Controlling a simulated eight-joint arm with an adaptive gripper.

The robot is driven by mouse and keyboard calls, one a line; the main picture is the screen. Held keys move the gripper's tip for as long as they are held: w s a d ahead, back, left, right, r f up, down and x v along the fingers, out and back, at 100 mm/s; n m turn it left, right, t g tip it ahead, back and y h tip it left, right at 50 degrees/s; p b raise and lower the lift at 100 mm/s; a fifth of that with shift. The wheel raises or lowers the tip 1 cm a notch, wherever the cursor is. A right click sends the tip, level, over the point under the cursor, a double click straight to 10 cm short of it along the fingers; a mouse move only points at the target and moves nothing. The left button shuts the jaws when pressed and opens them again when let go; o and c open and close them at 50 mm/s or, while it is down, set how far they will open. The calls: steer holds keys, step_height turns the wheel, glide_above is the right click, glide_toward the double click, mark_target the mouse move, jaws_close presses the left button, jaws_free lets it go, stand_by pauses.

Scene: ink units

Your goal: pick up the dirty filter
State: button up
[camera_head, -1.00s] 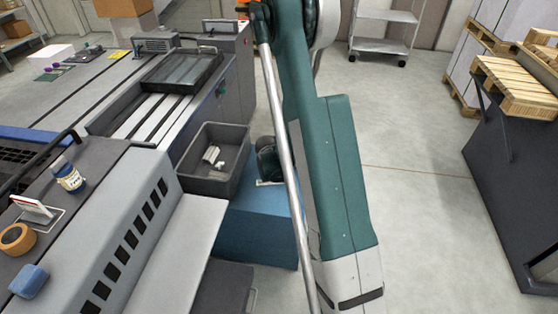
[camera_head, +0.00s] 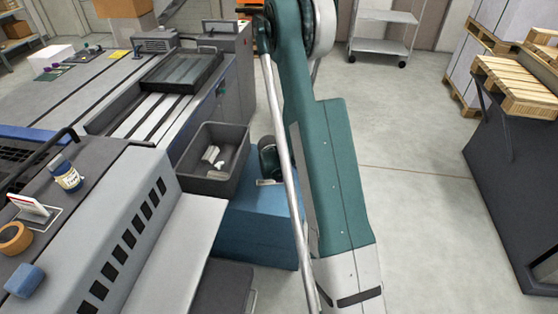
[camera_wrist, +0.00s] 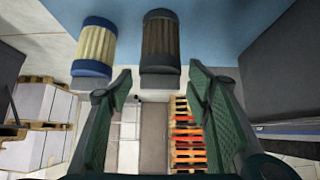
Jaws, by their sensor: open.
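In the wrist view, a filter with dark, brownish pleats and black ends (camera_wrist: 160,40) is against a blue surface, just beyond my fingertips and roughly centred between them. It looks like the dirty one. A cleaner filter with cream pleats and a blue band (camera_wrist: 95,46) is to its left, outside the left finger. My gripper (camera_wrist: 160,72) is open with nothing between its green fingers. I cannot tell whether either finger touches the dark filter. I cannot make out either filter in the head view, where my arm covers part of the blue unit (camera_head: 250,225).
A grey bin (camera_head: 212,185) with pale pieces inside stands left of the blue unit. The grey machine (camera_head: 110,225) carries a jar (camera_head: 67,177) and an orange tape roll (camera_head: 15,238). A dark bench (camera_head: 515,190) is at the right. Floor between is clear.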

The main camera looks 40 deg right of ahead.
steer(key=shift+c, duration=0.2)
stand_by(0.3)
steer(key=c, duration=1.2)
steer(key=shift+r, duration=0.2)
steer(key=shift+r+p, duration=1.1)
steer(key=shift+r, duration=3.75)
